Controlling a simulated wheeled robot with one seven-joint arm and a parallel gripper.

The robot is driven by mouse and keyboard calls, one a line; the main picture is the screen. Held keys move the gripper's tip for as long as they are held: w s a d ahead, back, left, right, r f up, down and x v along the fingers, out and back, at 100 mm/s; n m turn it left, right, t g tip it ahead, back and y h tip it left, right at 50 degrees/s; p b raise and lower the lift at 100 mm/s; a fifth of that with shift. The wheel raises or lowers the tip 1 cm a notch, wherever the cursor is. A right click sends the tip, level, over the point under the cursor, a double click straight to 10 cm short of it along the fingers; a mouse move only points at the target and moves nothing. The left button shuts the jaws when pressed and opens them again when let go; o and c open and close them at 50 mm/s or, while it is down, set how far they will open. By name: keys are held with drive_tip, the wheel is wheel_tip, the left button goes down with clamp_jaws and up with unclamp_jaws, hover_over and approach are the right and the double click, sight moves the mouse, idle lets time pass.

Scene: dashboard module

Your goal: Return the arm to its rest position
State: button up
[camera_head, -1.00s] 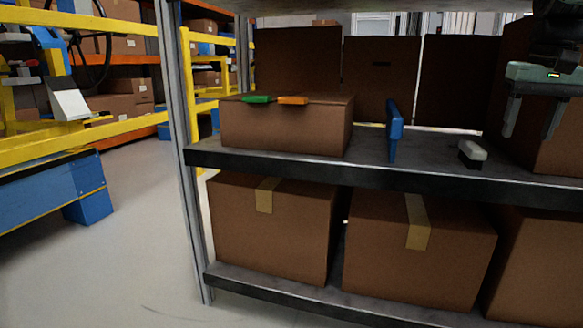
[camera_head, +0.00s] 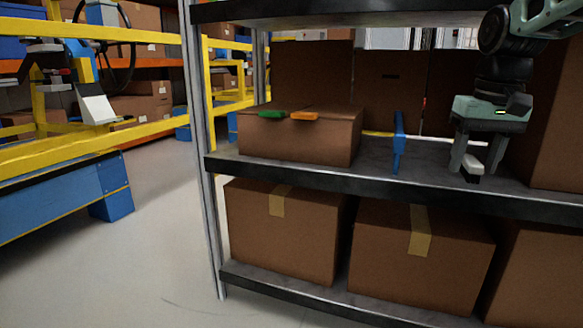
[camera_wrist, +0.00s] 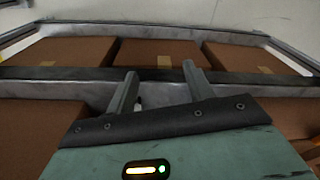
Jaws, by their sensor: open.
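My gripper (camera_head: 475,164) is at the right over the middle shelf (camera_head: 300,174), its fingers apart and pointing down. A small black-and-white object (camera_head: 468,171) lies on that shelf by the fingertips. In the head view the fingers overlap it in part, and I cannot tell whether they touch it. In the wrist view the gripper (camera_wrist: 160,76) shows two spread fingers with nothing clearly held between them.
A blue upright object (camera_head: 399,142) stands on the shelf left of my gripper. A cardboard box (camera_head: 300,138) carries a green item (camera_head: 271,114) and an orange item (camera_head: 304,116). Tall boxes stand behind and right. An upper shelf (camera_head: 270,12) runs overhead.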

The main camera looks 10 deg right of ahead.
drive_tip(key=s+a+f+n+p, duration=0.1)
drive_tip(key=s+a+n+p, duration=0.25)
drive_tip(key=a, duration=0.65)
drive_tip(key=s+a+n+p, duration=0.2)
drive_tip(key=a+p, duration=0.2)
drive_tip(key=a, duration=0.5)
drive_tip(key=s+a+f+n+g+p, duration=0.15)
drive_tip(key=s+a+n+p, duration=0.6)
drive_tip(key=s, duration=0.75)
wheel_tip(320, 180, up, 37)
drive_tip(key=a+m+p, duration=0.1)
drive_tip(key=m+p, duration=0.1)
drive_tip(key=p, duration=3.4)
drive_tip(key=shift+w+a+f+m+y, duration=0.15)
drive_tip(key=shift+w+a+m+y, duration=0.05)
drive_tip(key=shift+m+y, duration=0.1)
drive_tip(key=shift+o, duration=0.5)
